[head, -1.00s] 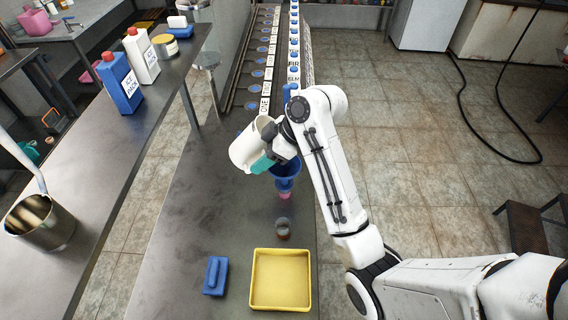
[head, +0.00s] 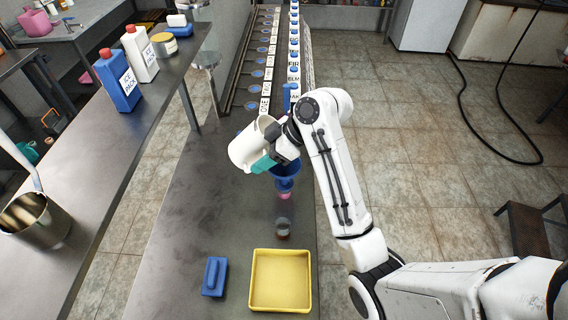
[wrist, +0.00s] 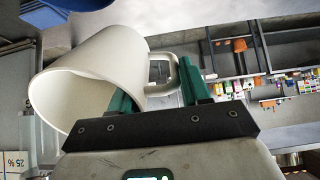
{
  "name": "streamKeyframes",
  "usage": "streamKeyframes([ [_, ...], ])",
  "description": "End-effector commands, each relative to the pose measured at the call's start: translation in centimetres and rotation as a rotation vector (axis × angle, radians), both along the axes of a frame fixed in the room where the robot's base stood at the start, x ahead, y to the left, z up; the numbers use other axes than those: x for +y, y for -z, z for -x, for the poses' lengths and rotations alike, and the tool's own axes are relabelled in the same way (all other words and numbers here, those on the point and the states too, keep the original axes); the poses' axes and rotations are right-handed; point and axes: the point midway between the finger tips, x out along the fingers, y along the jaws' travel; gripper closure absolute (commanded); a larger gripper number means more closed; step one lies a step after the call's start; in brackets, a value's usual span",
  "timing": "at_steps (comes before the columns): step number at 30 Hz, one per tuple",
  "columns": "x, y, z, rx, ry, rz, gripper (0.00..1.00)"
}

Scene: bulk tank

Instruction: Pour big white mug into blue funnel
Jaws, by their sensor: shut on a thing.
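The big white mug (head: 246,150) is held tilted above the dark bench, and it also shows in the wrist view (wrist: 100,75) with its open mouth toward the lower left. My gripper (head: 264,162), with green fingers, is shut on the mug at its handle side; the fingers show in the wrist view (wrist: 160,90). The blue funnel (head: 285,182) stands on the bench, just right of and below the mug, partly hidden by my gripper and arm. A pink part shows under the funnel. No liquid stream is visible, and the mug's contents cannot be seen.
A small glass with dark contents (head: 283,229) stands in front of the funnel. A yellow tray (head: 280,282) and a blue block-like object (head: 214,277) lie nearer. The bench left of them is clear. Ice pack bottles (head: 118,82) and a metal pot (head: 38,222) stand on the left counter.

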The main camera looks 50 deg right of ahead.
Motion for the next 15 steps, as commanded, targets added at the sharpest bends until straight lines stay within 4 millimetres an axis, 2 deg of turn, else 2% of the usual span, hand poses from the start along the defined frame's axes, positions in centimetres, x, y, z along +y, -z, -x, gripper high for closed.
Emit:
streamKeyframes([
  [15, -0.12, 0.08, 0.09, -0.027, 0.000, -0.019, 1.00],
])
